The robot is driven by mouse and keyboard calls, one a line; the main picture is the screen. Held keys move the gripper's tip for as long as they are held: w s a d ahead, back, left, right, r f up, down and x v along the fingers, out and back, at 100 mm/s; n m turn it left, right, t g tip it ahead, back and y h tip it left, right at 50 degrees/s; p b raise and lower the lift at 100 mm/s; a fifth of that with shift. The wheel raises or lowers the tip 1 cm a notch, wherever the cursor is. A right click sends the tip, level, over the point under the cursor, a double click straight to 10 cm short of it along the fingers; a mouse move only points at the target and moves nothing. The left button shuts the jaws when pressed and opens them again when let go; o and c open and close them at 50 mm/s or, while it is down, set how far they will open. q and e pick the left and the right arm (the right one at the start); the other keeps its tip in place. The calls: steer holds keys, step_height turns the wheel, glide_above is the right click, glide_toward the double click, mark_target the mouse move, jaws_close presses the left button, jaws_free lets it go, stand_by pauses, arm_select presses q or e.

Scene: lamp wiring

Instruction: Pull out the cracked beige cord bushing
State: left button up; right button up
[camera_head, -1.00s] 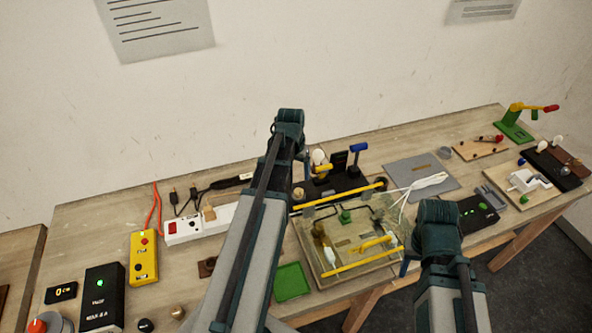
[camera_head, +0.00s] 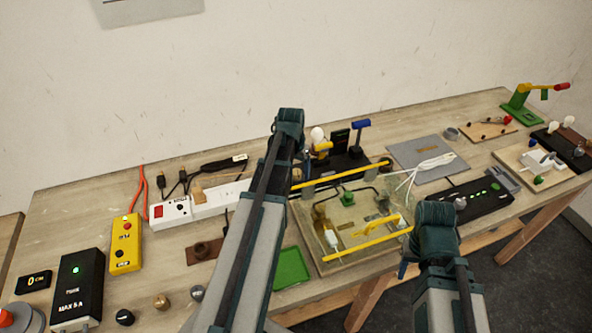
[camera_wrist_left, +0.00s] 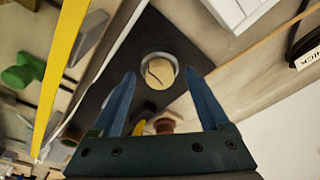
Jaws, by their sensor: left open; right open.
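The cracked beige cord bushing (camera_wrist_left: 160,73) shows in the left wrist view as a round beige disc with a dark crack line, set in a grey ring on a dark base (camera_wrist_left: 115,58). My left gripper (camera_wrist_left: 160,78) is open, its two blue fingers apart, with the bushing in line with the gap between the fingertips. I cannot tell how far the tips are from it. In the head view, my left arm hides most of that spot. My right gripper (camera_head: 404,268) is only partly visible at the table's front edge, beside the clear-topped board.
Yellow bars (camera_head: 368,245) run along the clear-topped board (camera_head: 340,222). A white power strip (camera_head: 176,210) lies left of my left arm, and a green tray (camera_head: 291,267) lies in front. A black box (camera_head: 472,199) and grey mat (camera_head: 422,158) are to the right.

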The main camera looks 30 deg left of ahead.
mark_target(296, 172)
arm_select(q)
jaws_close()
stand_by(0.7)
steer(key=shift+r+p, duration=0.8)
steer(key=shift+r, duration=0.05)
stand_by(0.4)
steer(key=shift+r+p, duration=2.2)
steer(key=shift+p, duration=0.05)
